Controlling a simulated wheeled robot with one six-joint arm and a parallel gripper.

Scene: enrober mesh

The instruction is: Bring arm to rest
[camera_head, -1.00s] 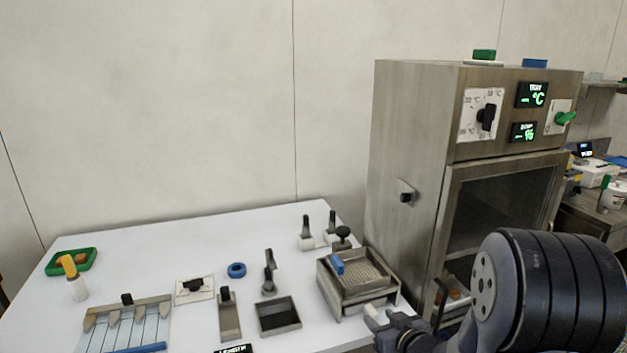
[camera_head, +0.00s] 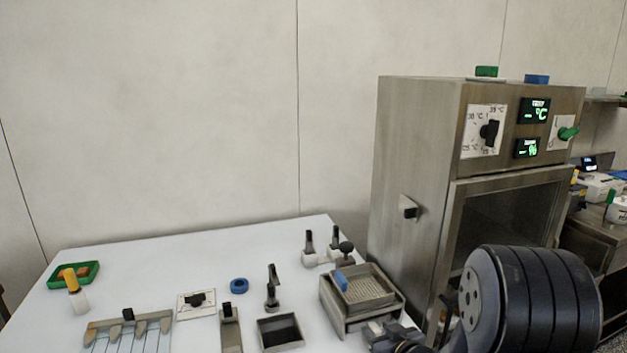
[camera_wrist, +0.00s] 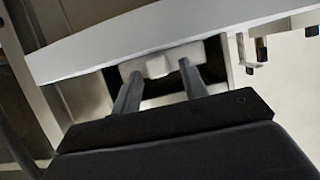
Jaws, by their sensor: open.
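My gripper (camera_wrist: 158,85) shows in the wrist view with its two grey fingers apart and nothing seen between them. A white block-shaped part lies just beyond the fingertips in that view; I cannot tell whether they touch it. In the head view my arm is at the lower right, in front of the steel cabinet (camera_head: 408,150). The arm's forward end is low, beside the near right edge of the white table (camera_head: 130,256), and the fingers are hard to make out there.
The mesh unit (camera_head: 362,290) stands on the table close to my arm. Left of it are a dark square tray (camera_head: 281,333), a blue ring (camera_head: 239,286) and a green tray (camera_head: 60,280). The cabinet has a dark window (camera_head: 505,225).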

